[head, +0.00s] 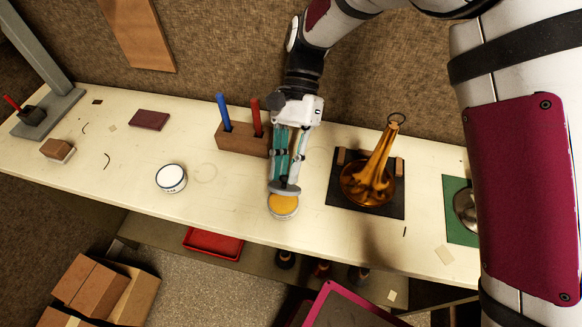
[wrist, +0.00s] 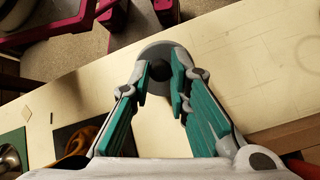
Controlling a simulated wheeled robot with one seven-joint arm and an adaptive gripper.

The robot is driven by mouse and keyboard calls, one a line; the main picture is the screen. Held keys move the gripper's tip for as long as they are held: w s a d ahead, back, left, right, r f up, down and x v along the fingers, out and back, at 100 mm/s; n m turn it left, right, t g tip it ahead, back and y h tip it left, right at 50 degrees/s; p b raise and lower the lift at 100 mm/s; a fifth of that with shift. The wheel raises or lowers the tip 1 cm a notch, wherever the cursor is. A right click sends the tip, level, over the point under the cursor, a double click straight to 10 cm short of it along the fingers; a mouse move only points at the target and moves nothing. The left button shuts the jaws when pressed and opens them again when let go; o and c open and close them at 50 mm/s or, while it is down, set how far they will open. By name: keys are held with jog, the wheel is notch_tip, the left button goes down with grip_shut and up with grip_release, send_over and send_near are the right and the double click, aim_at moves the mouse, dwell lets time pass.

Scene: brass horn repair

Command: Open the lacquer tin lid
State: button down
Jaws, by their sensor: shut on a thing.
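The open lacquer tin (head: 284,211) stands near the bench's front edge in the head view, with an amber surface showing inside its pale rim. The round grey lid (head: 285,190) is over the tin's far side and leaves most of the amber uncovered. I cannot tell whether lid and rim touch. My gripper (head: 285,181) points down and is shut on the lid's knob. In the wrist view the dark knob (wrist: 159,71) sits between my fingertips (wrist: 162,78), with the grey disc around it. The tin is hidden there.
A brass horn bell (head: 372,182) stands on a dark mat right of the tin. A wooden block (head: 240,138) with blue and red handles is close behind left of my gripper. Clear bench lies between both tins.

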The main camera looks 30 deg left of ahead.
jog(key=shift+w+a, duration=0.1)
jog(key=shift+w, duration=0.1)
dwell(0.4)
jog(key=c, duration=1.5)
grip_release()
notch_tip(320, 180, up, 10)
jog(key=shift+f, duration=0.1)
